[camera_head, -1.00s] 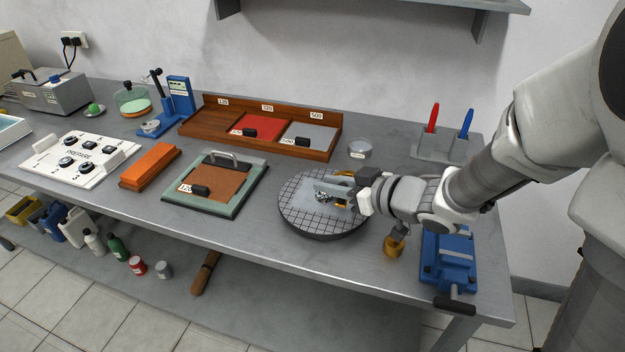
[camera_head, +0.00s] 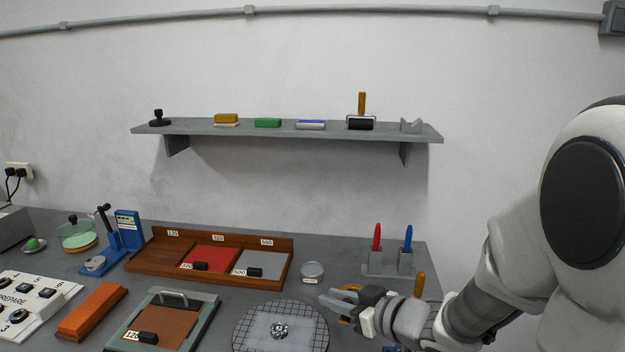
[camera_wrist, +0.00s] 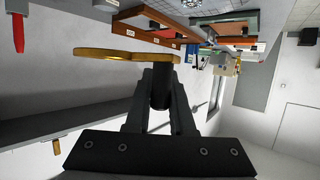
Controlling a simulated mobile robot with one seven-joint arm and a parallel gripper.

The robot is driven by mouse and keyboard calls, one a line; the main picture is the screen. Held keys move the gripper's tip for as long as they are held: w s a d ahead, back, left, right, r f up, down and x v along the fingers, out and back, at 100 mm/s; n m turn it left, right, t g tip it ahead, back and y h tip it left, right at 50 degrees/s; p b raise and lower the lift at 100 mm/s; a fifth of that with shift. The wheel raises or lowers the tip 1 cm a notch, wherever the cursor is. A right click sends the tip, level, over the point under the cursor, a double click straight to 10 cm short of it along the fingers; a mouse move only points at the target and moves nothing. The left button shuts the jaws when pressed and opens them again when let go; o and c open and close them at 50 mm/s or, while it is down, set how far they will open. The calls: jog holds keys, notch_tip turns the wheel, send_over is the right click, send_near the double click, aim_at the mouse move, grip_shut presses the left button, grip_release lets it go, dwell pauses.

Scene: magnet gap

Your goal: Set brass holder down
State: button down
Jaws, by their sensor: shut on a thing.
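Only small brass parts show there, partly hidden by the fingers. In the wrist view the dark fingers of my gripper (camera_wrist: 160,85) close at the holder's right end. A small shiny silver piece (camera_head: 280,330) sits on the plate, apart from my gripper.
A pen stand (camera_head: 388,265) with red and blue pens is behind my gripper. A glass dish (camera_head: 312,271) and a wooden tray (camera_head: 150,265) are to the left. An upright brass-coloured handle (camera_head: 419,284) stands by my arm. A wall shelf (camera_head: 285,131) is above.

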jog(key=w+d+m+t+h+p, duration=0.2)
jog(key=w+d+m+h+p, duration=0.1)
jog(key=d, duration=0.7)
jog(key=shift+w+r+m+h, duration=0.45)
jog(key=shift+w+m+h, duration=0.15)
jog(key=shift+m+h, duration=0.4)
jog(key=w+a+f+n+g+y+b, duration=0.2)
jog(key=w+a+f+n+y, duration=0.15)
jog(key=w, duration=0.25)
jog(key=w+a+f+n+g+y+b, duration=0.1)
jog(key=w+a+f+n+g+y, duration=0.2)
jog(key=w, duration=0.4)
jog(key=shift+n+y, duration=0.35)
jog(key=shift+n, duration=0.2)
jog(key=f, duration=0.3)
jog(key=f+b, duration=0.1)
jog(key=f, duration=0.2)
jog(key=a+f, duration=0.1)
jog(key=f, duration=0.2)
jog(key=shift+s+b, duration=0.1)
jog(key=shift+b, duration=0.25)
jog(key=shift+f, duration=0.1)
jog(key=shift+s+d+f, duration=0.1)
jog(key=shift+f, duration=0.4)
